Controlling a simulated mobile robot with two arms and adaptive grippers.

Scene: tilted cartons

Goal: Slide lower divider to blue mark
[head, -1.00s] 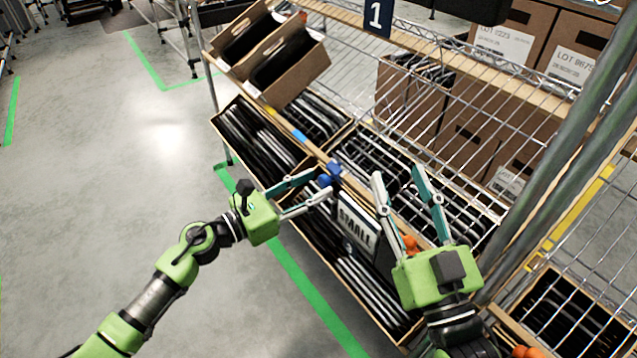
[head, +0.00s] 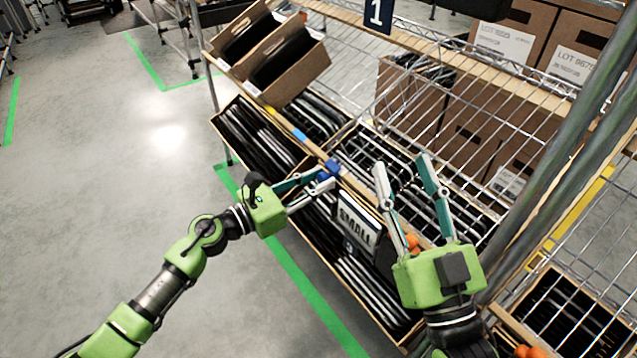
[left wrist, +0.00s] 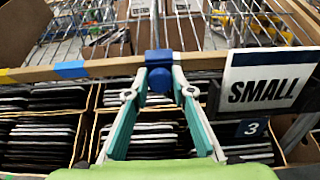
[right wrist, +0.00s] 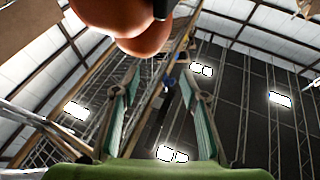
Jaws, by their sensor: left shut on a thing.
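The lower divider's blue knob (head: 331,168) stands at the wooden rail of the lower shelf, and it also shows in the left wrist view (left wrist: 159,76). My left gripper (head: 328,175) is shut on this knob, with a fingertip on each side of it (left wrist: 160,88). The blue mark (head: 300,135) is a strip on the same rail, up and left of the knob; it also shows left of the knob in the left wrist view (left wrist: 70,69). My right gripper (head: 403,164) is open and empty above the lower shelf, right of the sign.
A white SMALL sign (head: 357,224) hangs at the rail between my grippers. A yellow mark (head: 270,111) lies farther left on the rail. Cartons with dark flat items (head: 258,138) fill the lower level. An orange round part (right wrist: 140,30) is close to the right wrist camera.

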